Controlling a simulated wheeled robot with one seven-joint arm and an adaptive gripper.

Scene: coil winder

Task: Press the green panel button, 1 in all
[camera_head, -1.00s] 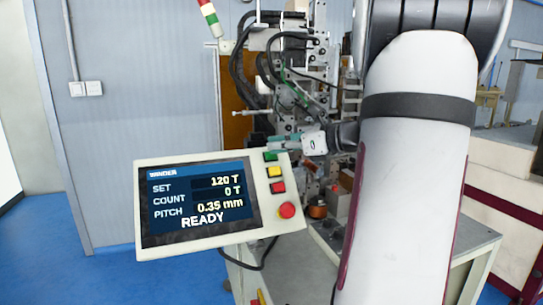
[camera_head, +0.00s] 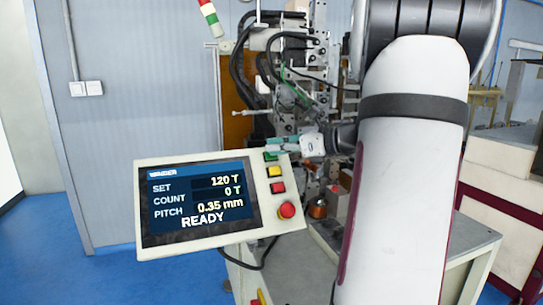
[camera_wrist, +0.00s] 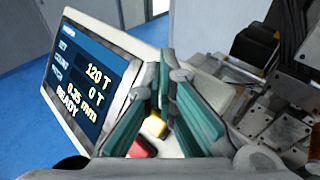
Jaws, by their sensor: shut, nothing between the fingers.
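The green button (camera_head: 271,156) is the top one in the column on the right side of the tilted control panel (camera_head: 150,250). My gripper (camera_head: 270,146) reaches in from the right, with its teal fingers shut and empty. Its tips are right at the green button's upper edge in the head view; I cannot tell whether they touch it. In the wrist view, my gripper (camera_wrist: 167,72) hides the green button. The panel screen (camera_head: 198,204) reads READY, SET 120 T, COUNT 0 T, PITCH 0.35 mm.
Below the green button are a yellow button (camera_head: 274,172), a red button (camera_head: 278,188) and a round red knob (camera_head: 287,210). The winding machine (camera_head: 300,75) with cables stands close behind my gripper. Open blue floor (camera_head: 110,275) lies left of the panel.

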